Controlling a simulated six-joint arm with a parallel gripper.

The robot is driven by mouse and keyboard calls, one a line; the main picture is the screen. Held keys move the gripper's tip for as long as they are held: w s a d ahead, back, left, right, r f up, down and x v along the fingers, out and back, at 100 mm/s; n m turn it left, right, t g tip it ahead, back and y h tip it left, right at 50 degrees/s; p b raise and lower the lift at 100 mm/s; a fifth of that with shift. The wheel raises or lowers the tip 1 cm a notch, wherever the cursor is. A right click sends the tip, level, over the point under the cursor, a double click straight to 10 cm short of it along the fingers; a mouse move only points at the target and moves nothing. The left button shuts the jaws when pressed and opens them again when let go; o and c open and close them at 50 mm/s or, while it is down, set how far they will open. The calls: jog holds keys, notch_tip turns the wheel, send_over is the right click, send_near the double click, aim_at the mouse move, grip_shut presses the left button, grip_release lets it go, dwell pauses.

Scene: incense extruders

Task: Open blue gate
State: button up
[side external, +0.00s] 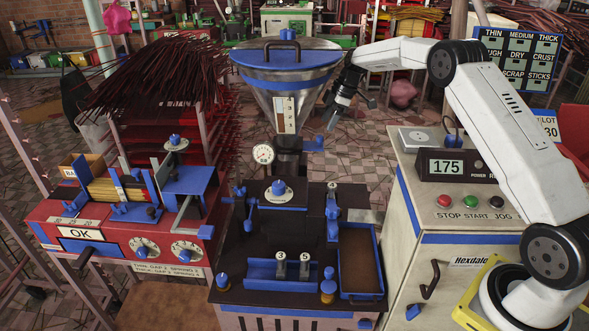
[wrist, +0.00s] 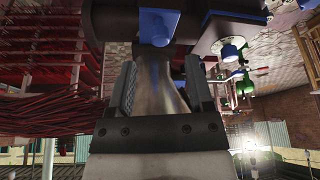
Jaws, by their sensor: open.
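My gripper (side external: 331,121) hangs just right of the steel hopper cone (side external: 265,92), pointing down, open, with nothing seen held. In the wrist view my gripper (wrist: 162,82) has its two fingers apart, with grey metal, likely the hopper cone, showing between them. A blue block (wrist: 158,24) with a round knob is beyond the fingertips. In the side view a small blue piece (side external: 315,144) sits below my gripper, right of the hopper's neck. It may be the gate's handle; I cannot tell whether the gate is open or shut. No contact is clear.
The dark extruder bench (side external: 235,284) stands under the hopper, with a pressure gauge (side external: 263,154) and a blue-edged tray (side external: 358,262). A control box reading 175 (side external: 447,167) is at right. A rack of dark red sticks (side external: 165,75) and a red machine (side external: 115,240) are at left.

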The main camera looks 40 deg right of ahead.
aim_at(321, 136)
jog(key=shift+x, duration=3.2)
grip_shut()
jog(key=shift+s+d, duration=0.1)
